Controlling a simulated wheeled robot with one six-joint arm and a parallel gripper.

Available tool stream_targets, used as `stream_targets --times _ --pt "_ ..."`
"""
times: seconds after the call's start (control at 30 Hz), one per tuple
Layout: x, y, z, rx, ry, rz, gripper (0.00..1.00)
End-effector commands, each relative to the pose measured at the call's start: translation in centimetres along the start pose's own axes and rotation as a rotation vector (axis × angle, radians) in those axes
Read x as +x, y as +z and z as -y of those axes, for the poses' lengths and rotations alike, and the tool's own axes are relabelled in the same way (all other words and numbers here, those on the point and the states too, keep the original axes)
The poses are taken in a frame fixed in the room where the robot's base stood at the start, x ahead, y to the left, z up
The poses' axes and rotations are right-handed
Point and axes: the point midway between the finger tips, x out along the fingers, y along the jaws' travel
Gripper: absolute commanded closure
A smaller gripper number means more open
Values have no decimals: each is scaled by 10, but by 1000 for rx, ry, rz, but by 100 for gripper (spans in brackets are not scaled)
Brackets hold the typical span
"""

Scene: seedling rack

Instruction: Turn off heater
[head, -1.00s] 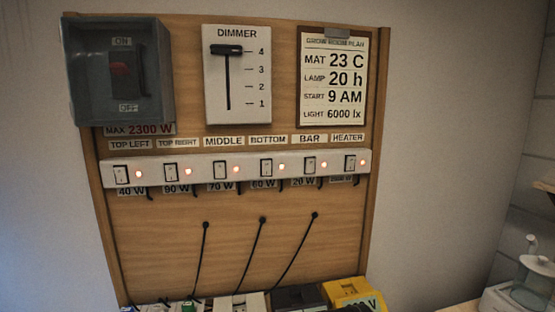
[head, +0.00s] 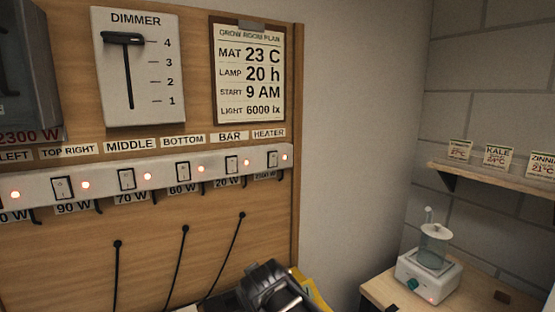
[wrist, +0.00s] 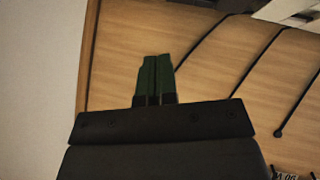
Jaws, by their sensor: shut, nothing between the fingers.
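The heater switch (head: 272,159) is the rightmost rocker on the white switch strip (head: 100,177), under the HEATER label (head: 268,133). A small red light (head: 284,157) beside it is lit. In the wrist view my gripper (wrist: 157,56) has its two green fingertips side by side, shut and empty, in front of the wooden board (wrist: 130,35) near its edge. The heater switch cannot be made out there. In the head view a dark part at the bottom centre looks like my arm; the fingertips are not clear there.
The dimmer (head: 128,75) and a plan sheet (head: 248,75) are above the strip. Other switches with lit red lights stand to the left. Black cables (head: 178,265) hang below. A small white device (head: 428,278) stands on a table at right, below a shelf (head: 500,178) with seed packets.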

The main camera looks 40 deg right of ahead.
Motion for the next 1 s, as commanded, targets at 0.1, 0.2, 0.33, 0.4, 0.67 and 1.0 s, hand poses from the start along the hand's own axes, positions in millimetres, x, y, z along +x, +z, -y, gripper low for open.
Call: stream_targets --times 0.1,0.2,0.33,0.4,0.67,1.0 --pt "-22 -54 -88 -133 258 -279 100" --pt "-57 -89 -141 -315 436 -469 100" --pt "-102 -115 -176 -591 588 -631 100" --pt "-120 -121 -184 -733 625 -683 100" --pt "-152 -120 -185 -1067 628 -751 100" --pt "-156 -117 -183 -1129 612 -761 100"
